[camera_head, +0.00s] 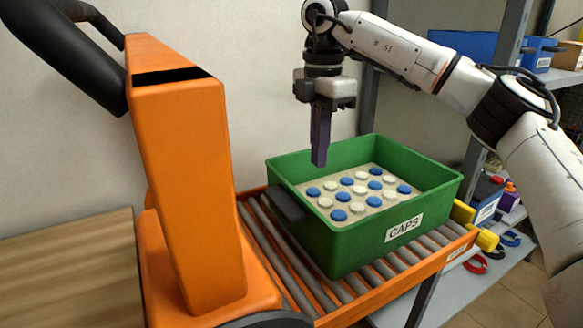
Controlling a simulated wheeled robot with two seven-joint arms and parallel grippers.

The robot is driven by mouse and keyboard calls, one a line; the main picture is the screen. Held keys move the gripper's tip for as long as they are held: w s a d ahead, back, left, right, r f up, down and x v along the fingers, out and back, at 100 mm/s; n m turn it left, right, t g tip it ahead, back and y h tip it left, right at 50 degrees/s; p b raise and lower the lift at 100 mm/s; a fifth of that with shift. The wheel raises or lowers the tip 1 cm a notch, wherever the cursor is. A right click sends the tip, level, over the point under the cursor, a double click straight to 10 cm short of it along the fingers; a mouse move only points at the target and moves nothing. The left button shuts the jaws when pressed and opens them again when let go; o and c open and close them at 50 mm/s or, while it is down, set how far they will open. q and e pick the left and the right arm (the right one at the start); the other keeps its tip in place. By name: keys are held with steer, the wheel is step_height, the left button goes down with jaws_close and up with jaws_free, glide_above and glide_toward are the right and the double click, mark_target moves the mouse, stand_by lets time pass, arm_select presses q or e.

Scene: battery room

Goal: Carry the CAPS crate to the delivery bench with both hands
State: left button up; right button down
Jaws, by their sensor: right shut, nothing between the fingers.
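The green CAPS crate (345,245) stands upright on an orange-framed roller table (455,250). It holds several blue and white caps, and a white CAPS label is on its front side. A dark handle (287,204) sticks out from its left side. My right gripper (319,160) hangs above the crate's left rear part, pointing down, with its purple fingers shut and empty. It appears apart from the crate. My left gripper is not in view. I cannot tell whether the delivery bench is in this view.
A large orange upright body with a black handle bar (180,170) stands left of the rollers. A wooden surface (70,270) is at the lower left. A metal shelf with blue bins (465,45) stands at the right, with tools on its lower board. A pale wall is behind.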

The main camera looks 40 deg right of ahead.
mark_target(302, 198)
steer(key=f, duration=0.9)
steer(key=shift+s+a+f, duration=0.1)
steer(key=shift+s+f, duration=0.2)
steer(key=shift+s, duration=0.1)
steer(key=a, duration=0.2)
steer(key=shift+w+a+r, duration=0.2)
steer(key=shift+w+a, duration=0.05)
steer(key=shift+a, duration=0.65)
